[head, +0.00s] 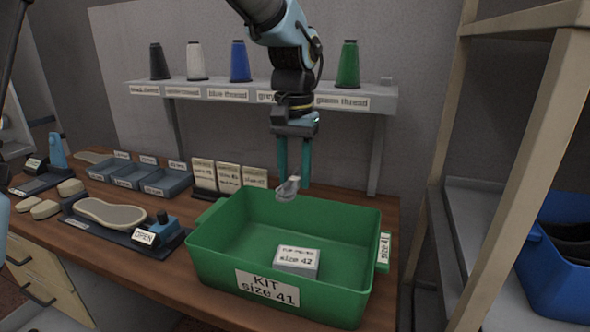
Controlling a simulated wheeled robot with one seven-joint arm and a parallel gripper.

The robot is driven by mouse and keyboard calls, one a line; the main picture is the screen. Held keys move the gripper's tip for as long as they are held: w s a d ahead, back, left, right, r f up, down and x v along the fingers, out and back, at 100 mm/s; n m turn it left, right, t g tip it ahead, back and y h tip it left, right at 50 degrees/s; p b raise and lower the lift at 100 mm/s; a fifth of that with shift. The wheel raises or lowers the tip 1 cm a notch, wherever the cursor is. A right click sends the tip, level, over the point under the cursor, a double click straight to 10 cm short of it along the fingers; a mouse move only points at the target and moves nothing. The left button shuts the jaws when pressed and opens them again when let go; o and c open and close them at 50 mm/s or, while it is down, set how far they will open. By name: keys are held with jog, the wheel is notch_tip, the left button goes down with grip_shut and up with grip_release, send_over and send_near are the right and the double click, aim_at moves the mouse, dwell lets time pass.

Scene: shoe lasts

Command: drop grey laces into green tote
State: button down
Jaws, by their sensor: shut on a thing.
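The green tote (220,262) stands on the bench with a label "KIT size 41" on its front. My gripper (291,180) points down over the tote's back part, its two fingers shut on a small light grey bundle (288,189), which looks like the grey laces. The bundle hangs at the fingertips, above the tote floor and apart from it. A small white box (297,261) labelled "size 42" lies inside the tote.
A shelf (230,94) behind holds black, white, blue and green thread cones. Blue-grey bins (140,178), upright cards (229,177) and a sole on a fixture (110,213) lie left of the tote. A blue crate (555,270) sits on the right rack.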

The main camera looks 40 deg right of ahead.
aim_at(294, 178)
notch_tip(294, 178, down, 3)
jog(key=shift+f+b, duration=0.15)
jog(key=shift+b, duration=0.85)
jog(key=shift+c, duration=1.7)
grip_release()
notch_tip(294, 178, up, 11)
jog(key=shift+f+b, duration=0.1)
jog(key=shift+b, duration=0.7)
